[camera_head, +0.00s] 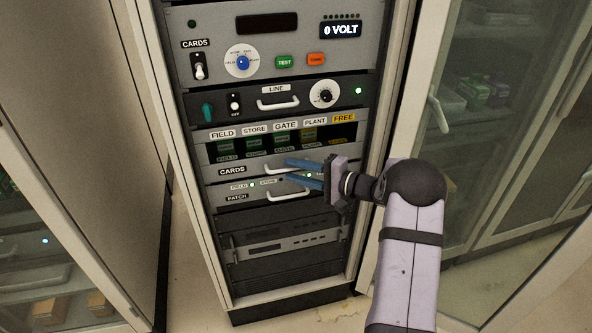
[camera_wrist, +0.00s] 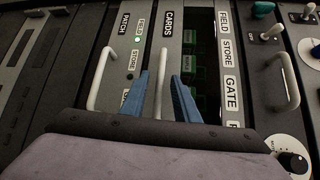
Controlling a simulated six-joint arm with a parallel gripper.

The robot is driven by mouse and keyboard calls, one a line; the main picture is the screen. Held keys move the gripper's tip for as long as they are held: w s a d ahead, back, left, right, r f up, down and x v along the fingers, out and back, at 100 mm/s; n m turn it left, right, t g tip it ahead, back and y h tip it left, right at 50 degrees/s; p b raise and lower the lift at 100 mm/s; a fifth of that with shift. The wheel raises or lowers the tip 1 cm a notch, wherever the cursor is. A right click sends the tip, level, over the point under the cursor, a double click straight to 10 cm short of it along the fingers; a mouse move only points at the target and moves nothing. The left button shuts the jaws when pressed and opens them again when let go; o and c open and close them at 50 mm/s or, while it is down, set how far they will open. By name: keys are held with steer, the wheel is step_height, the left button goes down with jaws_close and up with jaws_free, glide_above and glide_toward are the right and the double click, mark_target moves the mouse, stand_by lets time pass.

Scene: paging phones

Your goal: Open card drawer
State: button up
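The card drawer (camera_head: 216,173) is the grey rack panel labelled CARDS, below the row of green cards. It looks flush with its neighbours. It also shows in the wrist view (camera_wrist: 168,60), where its white bar handle (camera_wrist: 161,82) runs between my two blue fingers. My gripper (camera_head: 287,170) reaches in from the right, and in the wrist view my gripper (camera_wrist: 160,88) is open, with one finger on each side of the handle and gaps visible beside it. The handle's near end is hidden behind my gripper.
The PATCH panel (camera_head: 222,195) with its own white handle (camera_wrist: 98,80) lies just below the card drawer. The LINE panel (camera_head: 227,103) with handle, switches and knob is above the cards. Glass-door cabinets stand left (camera_head: 45,262) and right (camera_head: 505,130).

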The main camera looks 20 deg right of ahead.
jaws_close()
steer(key=shift+s, duration=0.1)
steer(key=s+b, duration=0.6)
steer(key=s, duration=2.2)
jaws_free()
